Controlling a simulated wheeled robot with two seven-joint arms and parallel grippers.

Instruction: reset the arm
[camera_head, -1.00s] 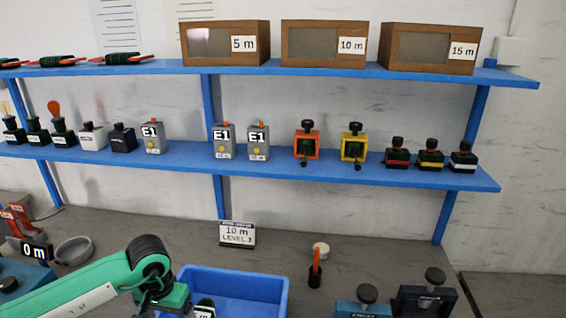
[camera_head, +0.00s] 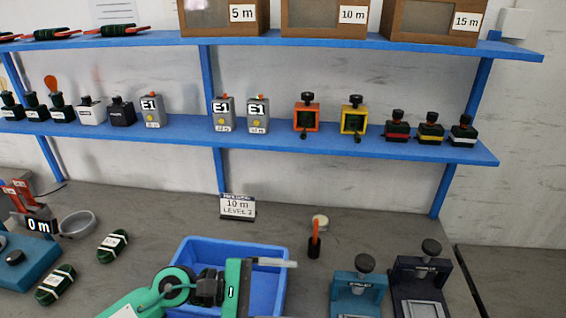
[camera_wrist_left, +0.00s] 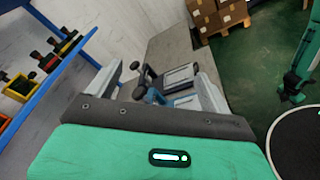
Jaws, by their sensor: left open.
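My left arm comes in from the bottom left in the head view. Its gripper (camera_head: 275,264) is over the blue bin (camera_head: 200,243), with a pale finger pointing right. The second finger is hidden there. In the left wrist view the gripper (camera_wrist_left: 160,85) is open, its two pale fingers spread apart with nothing held between them. A green wound bundle (camera_head: 112,245) with a white band lies on the table left of the bin, and a second bundle (camera_head: 56,285) lies nearer. Most of the bin's inside is hidden by my arm. My right gripper is not in view.
Teal (camera_head: 358,288) and dark (camera_head: 422,284) fixtures stand right of the bin. A grey bowl (camera_head: 76,224) is at the left. Blue shelves (camera_head: 330,145) with devices span the back.

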